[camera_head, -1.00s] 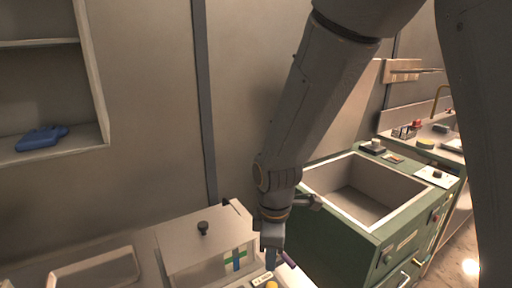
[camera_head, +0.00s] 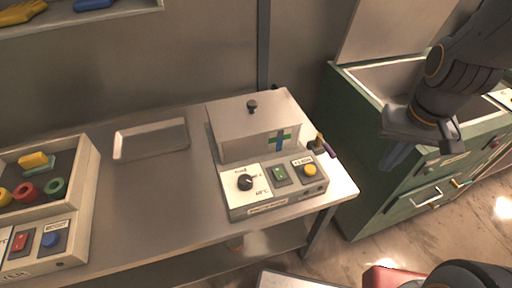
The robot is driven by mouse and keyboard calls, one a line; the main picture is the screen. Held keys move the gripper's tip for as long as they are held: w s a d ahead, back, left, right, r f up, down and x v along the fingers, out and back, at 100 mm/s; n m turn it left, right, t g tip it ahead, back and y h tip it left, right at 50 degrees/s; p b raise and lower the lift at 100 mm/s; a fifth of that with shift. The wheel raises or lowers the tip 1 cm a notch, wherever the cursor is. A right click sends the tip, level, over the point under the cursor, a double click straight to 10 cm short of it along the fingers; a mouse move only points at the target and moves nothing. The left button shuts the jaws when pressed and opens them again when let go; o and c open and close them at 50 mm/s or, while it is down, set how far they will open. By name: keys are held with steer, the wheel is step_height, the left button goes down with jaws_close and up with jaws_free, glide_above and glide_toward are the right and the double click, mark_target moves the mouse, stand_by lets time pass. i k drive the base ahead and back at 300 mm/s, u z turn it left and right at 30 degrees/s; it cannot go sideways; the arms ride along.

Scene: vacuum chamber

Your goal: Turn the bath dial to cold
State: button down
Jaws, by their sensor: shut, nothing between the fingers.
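The bath (camera_head: 258,128) is a beige box with a lid and black knob, standing on the right part of a steel bench. Its front panel carries a black dial (camera_head: 245,182) on a white plate with small markings. The marking beside its lower right looks like a temperature; the others are too small to read surely. A green switch and a yellow button sit right of the dial. My gripper (camera_head: 420,148) is at the right, above the green cabinet's front, well apart from the dial. It is shut and empty.
A shallow metal tray (camera_head: 150,139) lies on the bench. A beige box (camera_head: 85,190) with coloured rings and buttons stands at the left. The open green cabinet (camera_head: 365,150) is beyond a gap at the right. The bench middle is clear.

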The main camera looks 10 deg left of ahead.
mark_target(245, 181)
steer(key=k, duration=0.5)
steer(key=u, duration=1.3)
steer(key=i, duration=0.6)
steer(key=z, duration=0.8)
steer(key=k, duration=1.3)
steer(key=z, duration=0.3)
steer(key=i, duration=0.9)
steer(key=z, duration=0.2)
